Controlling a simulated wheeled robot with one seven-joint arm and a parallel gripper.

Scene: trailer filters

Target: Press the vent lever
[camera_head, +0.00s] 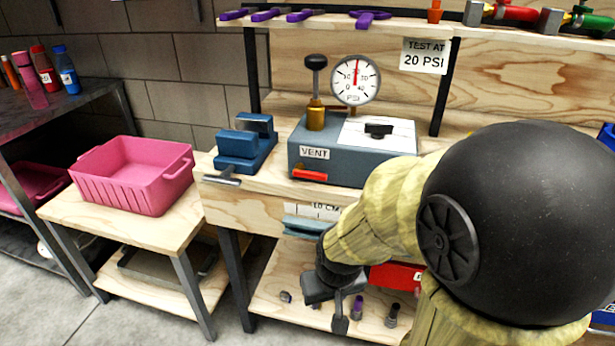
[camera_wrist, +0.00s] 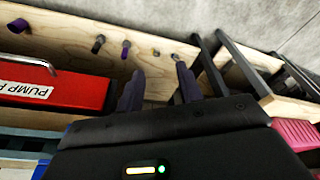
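The vent lever (camera_head: 309,175) is a small red bar on the front of a grey-blue test box (camera_head: 345,170), just below the "VENT" label (camera_head: 314,153). The box stands on the wooden bench, with a round dial gauge (camera_head: 355,80) above it. My gripper (camera_head: 348,312) is well below the lever, in front of the bench's lower shelf, pointing down. In the wrist view my gripper (camera_wrist: 160,82) has its two dark fingers apart with nothing between them. The lever is not in the wrist view.
A blue vise (camera_head: 245,145) stands left of the box. A pink bin (camera_head: 133,172) sits on a lower side table. A red case (camera_wrist: 50,80) and several small fittings lie on the lower shelf. My arm covers the bench's right part.

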